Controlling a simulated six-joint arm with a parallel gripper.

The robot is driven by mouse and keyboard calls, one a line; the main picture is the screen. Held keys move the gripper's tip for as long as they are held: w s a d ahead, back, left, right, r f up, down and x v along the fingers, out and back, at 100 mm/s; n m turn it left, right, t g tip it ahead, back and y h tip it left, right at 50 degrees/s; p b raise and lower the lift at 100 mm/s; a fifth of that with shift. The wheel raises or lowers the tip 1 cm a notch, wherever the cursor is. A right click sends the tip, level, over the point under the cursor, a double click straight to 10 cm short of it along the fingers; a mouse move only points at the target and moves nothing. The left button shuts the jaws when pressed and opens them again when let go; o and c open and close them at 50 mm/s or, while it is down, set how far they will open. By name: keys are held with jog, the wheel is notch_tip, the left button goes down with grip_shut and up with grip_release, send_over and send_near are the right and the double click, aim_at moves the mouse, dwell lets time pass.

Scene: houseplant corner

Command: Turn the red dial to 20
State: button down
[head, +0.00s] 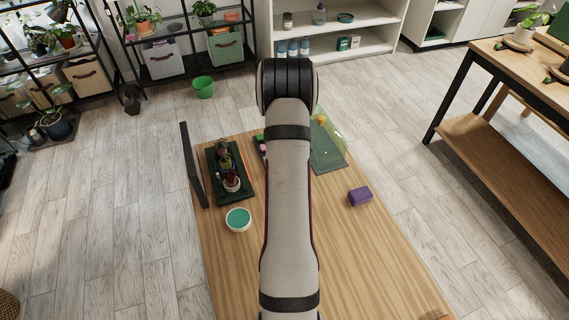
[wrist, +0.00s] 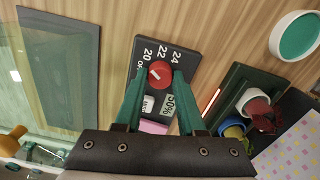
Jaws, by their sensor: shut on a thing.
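The red dial (wrist: 159,75) sits on a dark control box (wrist: 178,49) in the wrist view. White markings 20, 22, 24 and OFF show around it. A short white pointer line on the dial appears to point up-left, toward the 20 side; its exact setting is hard to tell. My gripper (wrist: 158,78) has its two green fingers on either side of the dial, shut on it. In the head view my arm hides the dial and the gripper.
A dark tray (head: 212,162) with potted plants stands left of my arm, beside an upright dark panel (head: 193,165). A teal-topped round dish (head: 238,219) is nearer. A purple block (head: 360,196) and a green mat (head: 325,153) lie to the right. The table's front right is mostly clear.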

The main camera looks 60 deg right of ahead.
jog(key=shift+m, duration=0.6)
jog(key=c, duration=0.5)
grip_release()
notch_tip(320, 180, up, 16)
jog(key=shift+a, duration=0.1)
